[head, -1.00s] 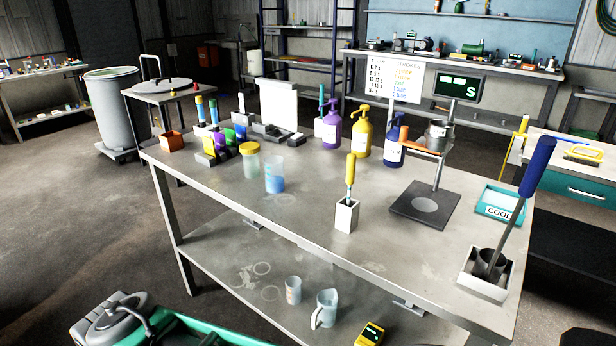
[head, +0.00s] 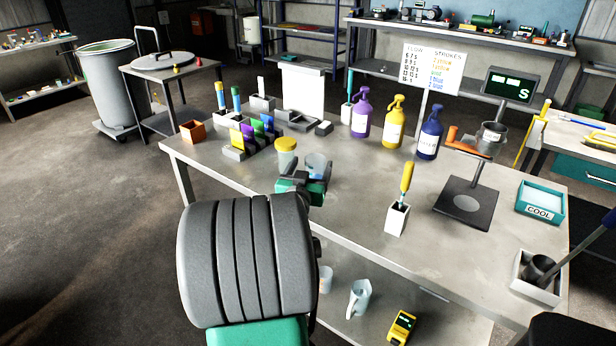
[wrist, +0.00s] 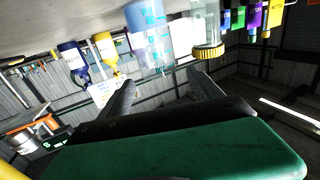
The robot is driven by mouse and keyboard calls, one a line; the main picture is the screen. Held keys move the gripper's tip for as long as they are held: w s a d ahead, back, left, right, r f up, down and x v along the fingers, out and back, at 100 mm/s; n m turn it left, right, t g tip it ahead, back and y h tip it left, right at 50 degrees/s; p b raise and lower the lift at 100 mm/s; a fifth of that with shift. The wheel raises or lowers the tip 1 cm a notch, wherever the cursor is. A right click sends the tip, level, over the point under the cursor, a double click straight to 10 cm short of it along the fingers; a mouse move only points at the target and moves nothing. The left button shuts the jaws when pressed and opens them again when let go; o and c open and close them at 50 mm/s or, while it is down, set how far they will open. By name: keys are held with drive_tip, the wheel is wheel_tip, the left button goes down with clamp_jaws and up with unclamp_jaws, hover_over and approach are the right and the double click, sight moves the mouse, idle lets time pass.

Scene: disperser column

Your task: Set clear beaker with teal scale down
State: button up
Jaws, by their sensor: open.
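The clear beaker with teal scale (head: 317,163) stands upright on the tabletop, partly hidden behind my gripper (head: 312,185) in the head view. Earlier it showed blue liquid in its lower part. The wrist view is upside down and shows the beaker (wrist: 151,42) just ahead of the fingertips, nearer the left finger. My gripper (wrist: 160,80) is open, its dark fingers spread with nothing seen held between them. Whether a finger touches the beaker, I cannot tell.
A yellow-lidded jar (head: 286,158) stands close left of the beaker. Pump bottles (head: 394,125) stand behind to the right, and a white holder with a yellow-handled tool (head: 397,216) to the right. The workbench (head: 350,200) has bare surface between. A jug (head: 359,298) is on the lower shelf.

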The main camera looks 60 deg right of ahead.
sight(317, 155)
drive_tip(key=shift+s+f, duration=0.1)
drive_tip(key=shift+f, duration=0.4)
drive_tip(key=p+x, duration=0.1)
drive_tip(key=x, duration=0.6)
drive_tip(key=shift+d+r, duration=0.15)
drive_tip(key=shift+d, duration=0.25)
drive_tip(key=shift+c, duration=0.2)
clamp_jaws()
